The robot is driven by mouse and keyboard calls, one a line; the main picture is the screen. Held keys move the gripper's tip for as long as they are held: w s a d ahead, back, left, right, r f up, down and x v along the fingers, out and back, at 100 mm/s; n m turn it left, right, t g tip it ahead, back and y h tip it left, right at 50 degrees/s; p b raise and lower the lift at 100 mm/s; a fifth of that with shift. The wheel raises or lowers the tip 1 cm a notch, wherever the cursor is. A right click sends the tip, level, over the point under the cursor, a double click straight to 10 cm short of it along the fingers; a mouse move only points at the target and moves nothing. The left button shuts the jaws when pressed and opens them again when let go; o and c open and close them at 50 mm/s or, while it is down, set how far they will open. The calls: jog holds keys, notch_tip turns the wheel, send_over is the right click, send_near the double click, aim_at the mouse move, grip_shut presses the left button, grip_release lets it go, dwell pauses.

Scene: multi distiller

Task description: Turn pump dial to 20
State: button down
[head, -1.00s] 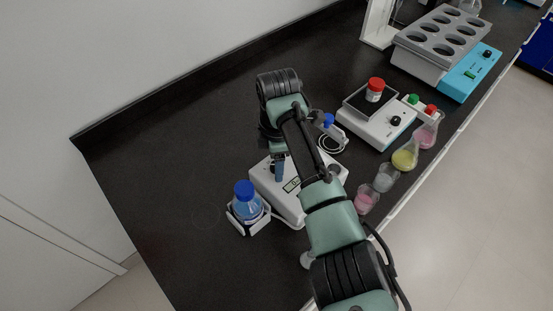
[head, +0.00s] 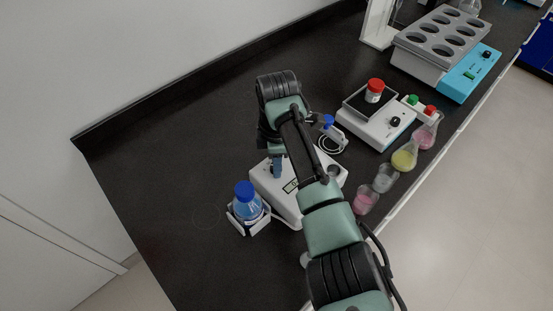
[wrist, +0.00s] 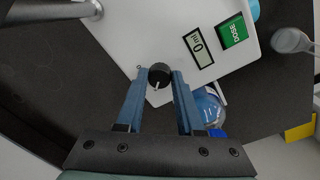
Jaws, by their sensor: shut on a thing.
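The white pump (head: 262,183) sits on the black bench and also fills the upper middle of the wrist view (wrist: 140,28). Its black dial (wrist: 159,78) has a white pointer mark directed toward the bottom of the wrist view. My gripper (wrist: 159,74) has its two blue fingers on either side of the dial, shut on it. The small display (wrist: 199,47) appears to read 0 ml, beside a green DOSE button (wrist: 232,31). In the head view my gripper (head: 278,167) is over the pump's left part, and the dial is hidden.
A blue-capped bottle (head: 247,205) stands in a white holder close to the pump's front left. Beakers and flasks (head: 386,178) line the bench edge at right. The bench's left part is clear.

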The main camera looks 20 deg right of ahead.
jog(key=m+p, duration=0.2)
jog(key=m, duration=0.2)
jog(key=shift+r, duration=0.2)
jog(key=m+p, duration=0.2)
jog(key=m, duration=0.2)
jog(key=shift+f+m, duration=0.1)
jog(key=shift+m, duration=0.2)
jog(key=m, duration=0.4)
jog(key=shift+w+a+m+g+p, duration=0.1)
jog(key=shift+m+g+p, duration=0.2)
jog(key=shift+m, duration=1.9)
jog(key=c, duration=0.5)
grip_release()
jog(key=shift+c, duration=0.2)
